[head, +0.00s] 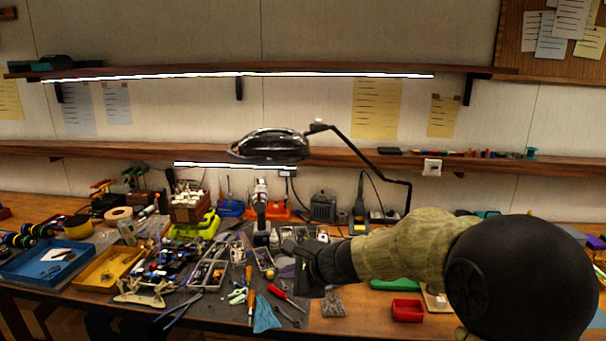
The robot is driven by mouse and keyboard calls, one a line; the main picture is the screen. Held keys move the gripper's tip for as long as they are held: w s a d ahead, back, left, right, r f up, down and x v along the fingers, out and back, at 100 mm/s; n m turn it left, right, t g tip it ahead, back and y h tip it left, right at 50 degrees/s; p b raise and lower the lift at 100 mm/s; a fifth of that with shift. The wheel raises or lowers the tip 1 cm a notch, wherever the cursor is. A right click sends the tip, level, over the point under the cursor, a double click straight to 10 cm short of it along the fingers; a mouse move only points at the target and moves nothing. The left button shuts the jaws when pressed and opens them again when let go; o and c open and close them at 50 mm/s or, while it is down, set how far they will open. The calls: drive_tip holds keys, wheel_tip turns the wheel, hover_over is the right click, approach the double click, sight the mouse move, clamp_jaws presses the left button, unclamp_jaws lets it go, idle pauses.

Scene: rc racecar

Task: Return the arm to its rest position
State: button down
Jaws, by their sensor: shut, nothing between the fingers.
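My arm (420,245) comes in from the right side of the head view, with a large dark round joint close to the camera. It reaches left over the workbench. My gripper (296,252) is at its far end, small and dark above the cluttered middle of the bench. Its fingers are shut with nothing held between them. The dark fingers are hard to tell from the tools behind them. The arm hides part of the right side of the bench.
The workbench (225,311) is crowded with tools and car parts. A blue tray (28,276) and a yellow tray (92,281) lie left. A red bin (407,311) sits right of the gripper.

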drive_tip(key=s+d+f+n+g+h, duration=0.1)
drive_tip(key=s+d+f+n+h, duration=0.1)
drive_tip(key=s+d+f+n, duration=0.2)
drive_tip(key=s+d+f+n+g+h, duration=0.2)
drive_tip(key=s+d+f+n+h, duration=0.1)
drive_tip(key=s+d+n, duration=0.3)
drive_tip(key=s+d+f+n+g+h, duration=0.1)
drive_tip(key=s+d+f+n+h, duration=0.2)
drive_tip(key=s+d+f+n, duration=0.3)
drive_tip(key=s+d, duration=0.2)
drive_tip(key=s, duration=0.3)
drive_tip(key=shift+s+d+g, duration=0.3)
drive_tip(key=shift+s+g, duration=0.05)
drive_tip(key=shift+g, duration=0.05)
drive_tip(key=shift+w, duration=0.15)
drive_tip(key=shift+d, duration=0.1)
drive_tip(key=shift+s, duration=0.2)
